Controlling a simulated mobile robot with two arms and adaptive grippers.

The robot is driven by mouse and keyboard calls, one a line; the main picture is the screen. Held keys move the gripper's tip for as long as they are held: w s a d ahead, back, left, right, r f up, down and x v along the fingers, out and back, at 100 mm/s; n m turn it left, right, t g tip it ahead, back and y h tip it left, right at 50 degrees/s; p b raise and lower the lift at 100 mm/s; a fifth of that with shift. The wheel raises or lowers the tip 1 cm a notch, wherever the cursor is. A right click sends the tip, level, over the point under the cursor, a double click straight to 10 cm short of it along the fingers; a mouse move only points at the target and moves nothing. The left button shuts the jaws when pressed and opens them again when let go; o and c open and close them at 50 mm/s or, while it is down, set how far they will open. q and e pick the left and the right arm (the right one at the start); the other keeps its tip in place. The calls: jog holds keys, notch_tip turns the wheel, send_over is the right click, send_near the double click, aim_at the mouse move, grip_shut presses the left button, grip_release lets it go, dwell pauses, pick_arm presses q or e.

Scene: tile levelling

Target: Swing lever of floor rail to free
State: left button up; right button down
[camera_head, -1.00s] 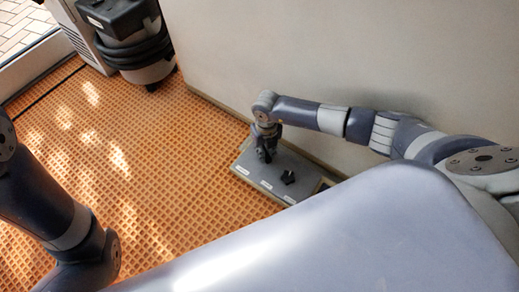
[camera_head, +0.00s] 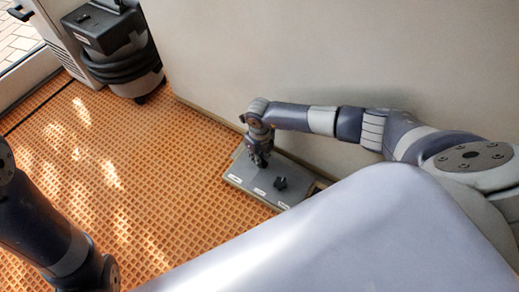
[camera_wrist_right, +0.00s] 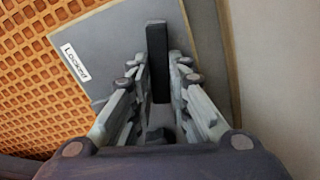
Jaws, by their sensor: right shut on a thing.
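The floor rail's grey plate (camera_head: 262,178) lies on the floor against the wall, with small white labels along its front edge. In the right wrist view the plate (camera_wrist_right: 115,42) carries a label reading "Locked" (camera_wrist_right: 74,62). My right gripper (camera_head: 258,162) is over the plate's far left end. In the right wrist view it (camera_wrist_right: 158,75) is shut on a black upright lever (camera_wrist_right: 157,60), with a finger on each side. My left gripper is out of view.
Orange grid flooring (camera_head: 130,180) is open left of the plate. The pale wall (camera_head: 330,60) runs close behind the plate and my right arm. A grey and black vacuum-like machine (camera_head: 120,50) stands at the top left, beside a pale cabinet (camera_head: 50,30).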

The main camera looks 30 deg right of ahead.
jog(key=c, duration=1.5)
grip_release()
